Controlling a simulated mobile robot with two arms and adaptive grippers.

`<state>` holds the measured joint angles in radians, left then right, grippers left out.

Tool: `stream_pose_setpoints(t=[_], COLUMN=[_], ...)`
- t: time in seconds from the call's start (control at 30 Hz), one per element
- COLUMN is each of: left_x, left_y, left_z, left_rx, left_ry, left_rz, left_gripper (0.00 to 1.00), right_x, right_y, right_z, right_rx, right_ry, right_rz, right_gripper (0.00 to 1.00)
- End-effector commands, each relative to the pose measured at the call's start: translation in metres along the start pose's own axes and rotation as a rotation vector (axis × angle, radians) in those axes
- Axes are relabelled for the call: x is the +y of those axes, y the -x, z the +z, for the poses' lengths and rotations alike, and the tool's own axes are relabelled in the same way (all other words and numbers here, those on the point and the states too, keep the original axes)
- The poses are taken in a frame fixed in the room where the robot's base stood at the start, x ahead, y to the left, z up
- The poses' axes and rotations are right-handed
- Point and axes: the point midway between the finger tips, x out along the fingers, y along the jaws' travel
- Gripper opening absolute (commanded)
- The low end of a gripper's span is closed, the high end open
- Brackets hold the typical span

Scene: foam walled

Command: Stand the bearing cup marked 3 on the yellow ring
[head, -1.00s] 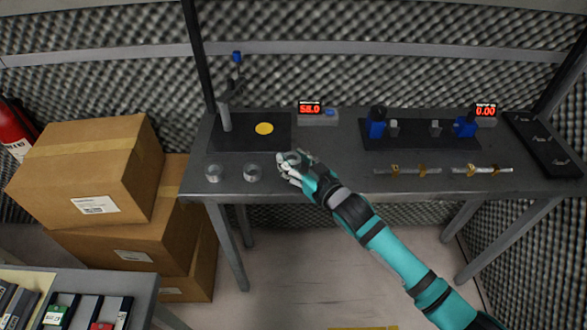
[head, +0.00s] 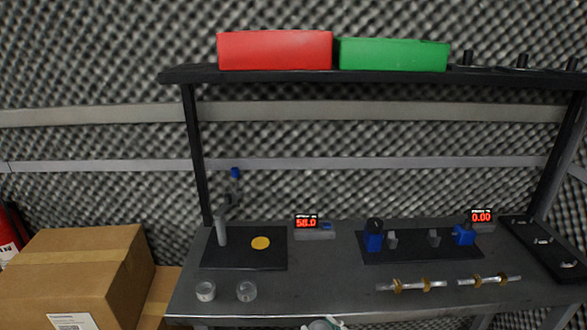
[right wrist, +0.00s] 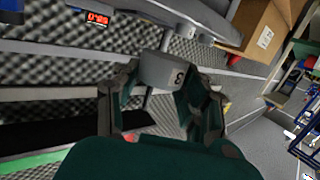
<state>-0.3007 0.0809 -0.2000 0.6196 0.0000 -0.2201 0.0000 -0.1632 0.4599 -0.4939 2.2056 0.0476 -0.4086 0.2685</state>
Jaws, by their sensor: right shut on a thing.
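The bearing cup marked 3 (right wrist: 160,68) is a grey cup with a dark figure on its side, seen in the right wrist view. My right gripper (right wrist: 162,88) is shut on it, one finger on each side. In the head view only the top of the right gripper and cup shows at the bottom edge, in front of the bench. The yellow ring (head: 260,243) shows as a flat yellow disc on a dark plate (head: 245,262) at the bench's left, with nothing standing on it. My left gripper is in neither view.
Two other clear-grey cups (head: 205,291) (head: 246,291) stand at the bench's front left. A grey post (head: 221,231) rises beside the ring, and a red display (head: 306,221) stands to its right. A shelf above carries a red bin (head: 275,50) and a green bin (head: 393,55).

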Motion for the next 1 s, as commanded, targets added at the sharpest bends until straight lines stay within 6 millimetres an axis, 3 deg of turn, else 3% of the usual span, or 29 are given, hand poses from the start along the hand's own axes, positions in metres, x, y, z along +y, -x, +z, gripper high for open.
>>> stream_pose_setpoints(t=[0.13, 0.4, 0.6, 0.83, 1.0], left_x=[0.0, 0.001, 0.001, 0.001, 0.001], left_y=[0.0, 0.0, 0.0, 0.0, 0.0], left_z=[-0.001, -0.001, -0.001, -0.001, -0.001], left_rx=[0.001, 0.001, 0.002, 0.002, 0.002], left_ry=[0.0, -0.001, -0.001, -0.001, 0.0], left_rz=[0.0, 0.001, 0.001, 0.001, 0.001], left_gripper=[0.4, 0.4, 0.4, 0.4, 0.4], right_x=[0.001, 0.042, 0.061, 0.063, 0.047], right_y=[0.025, 0.096, 0.13, 0.133, 0.101], right_z=[-0.011, -0.009, -0.004, -0.005, -0.012], right_rx=[0.001, -0.007, -0.003, 0.001, 0.006], right_ry=[-0.033, -0.072, -0.085, -0.083, -0.06], right_rz=[0.113, 0.42, 0.541, 0.552, 0.441], right_gripper=[0.06, 0.06, 0.06, 0.06, 0.06])
